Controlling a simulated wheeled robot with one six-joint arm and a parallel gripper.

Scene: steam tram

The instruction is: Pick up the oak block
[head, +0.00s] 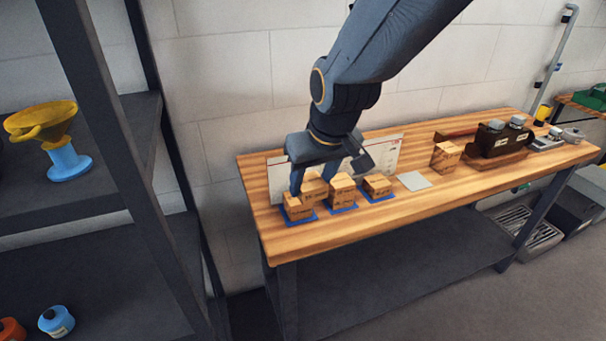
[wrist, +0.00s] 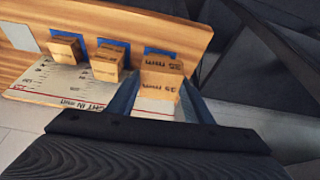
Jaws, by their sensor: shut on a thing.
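Several similar light-brown wooden blocks with dark printing stand on the bench, and I cannot tell from their markings which is oak. My gripper (head: 307,187) points down at the bench's left end and is shut on a block (head: 315,185). In the wrist view this held block (wrist: 158,84) sits between the two fingers (wrist: 158,100), with "35 mm" printed on it. Another block (head: 298,208) stands in front of it on a blue pad. Two more blocks (head: 342,191) (head: 377,186) stand on blue pads to the right.
A white printed board (head: 386,150) stands behind the blocks. A grey plate (head: 413,181) lies to their right, then a loose block (head: 445,157) and a dark device (head: 500,138) on a wooden base. The bench's front strip (head: 370,220) is clear. A dark shelf rack (head: 140,150) stands left.

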